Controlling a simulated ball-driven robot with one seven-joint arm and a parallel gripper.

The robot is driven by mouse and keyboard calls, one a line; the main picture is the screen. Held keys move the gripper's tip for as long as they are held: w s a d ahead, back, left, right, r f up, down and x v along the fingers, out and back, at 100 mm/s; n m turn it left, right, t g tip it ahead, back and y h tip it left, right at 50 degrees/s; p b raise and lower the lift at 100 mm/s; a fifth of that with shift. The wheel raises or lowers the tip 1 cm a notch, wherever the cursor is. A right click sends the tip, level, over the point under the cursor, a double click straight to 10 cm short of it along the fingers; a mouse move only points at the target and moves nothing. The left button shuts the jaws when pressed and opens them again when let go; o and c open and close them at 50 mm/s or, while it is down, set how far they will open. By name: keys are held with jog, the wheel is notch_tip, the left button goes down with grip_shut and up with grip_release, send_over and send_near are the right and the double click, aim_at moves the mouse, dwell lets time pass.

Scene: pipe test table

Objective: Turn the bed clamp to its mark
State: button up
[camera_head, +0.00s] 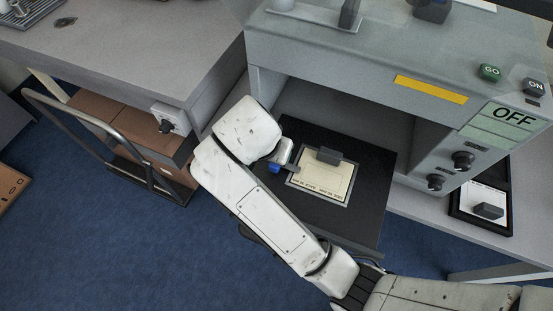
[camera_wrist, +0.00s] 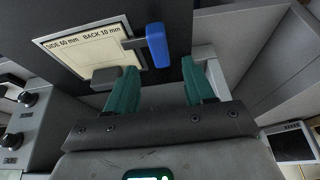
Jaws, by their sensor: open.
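The bed clamp shows as a blue handle (camera_wrist: 157,45) with a thin dark arm reaching over the edge of a cream printed plate (camera_wrist: 88,35). In the head view the blue handle (camera_head: 274,168) is at the plate's left edge, partly hidden by my arm. My gripper (camera_wrist: 163,72) has green fingers spread apart and empty. The handle appears just ahead of the gap between the fingertips; I cannot tell whether they touch it. The plate reads "SIDE 60 mm BACK 10 mm". No turning mark is clear to me.
The plate lies on a black bed (camera_head: 350,220) extending from a grey machine housing (camera_head: 340,60). Black knobs (camera_head: 462,160), a green GO button (camera_head: 490,72) and an "OFF" panel are at the right. Housing walls enclose the bed's rear.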

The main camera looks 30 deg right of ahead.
jog(key=b+x, duration=0.2)
jog(key=x, duration=0.2)
jog(key=shift+f, duration=0.2)
jog(key=shift+x, duration=1)
jog(key=shift+d, duration=0.1)
jog(key=shift+c, duration=0.2)
jog(key=shift+r, duration=0.1)
jog(key=c, duration=0.9)
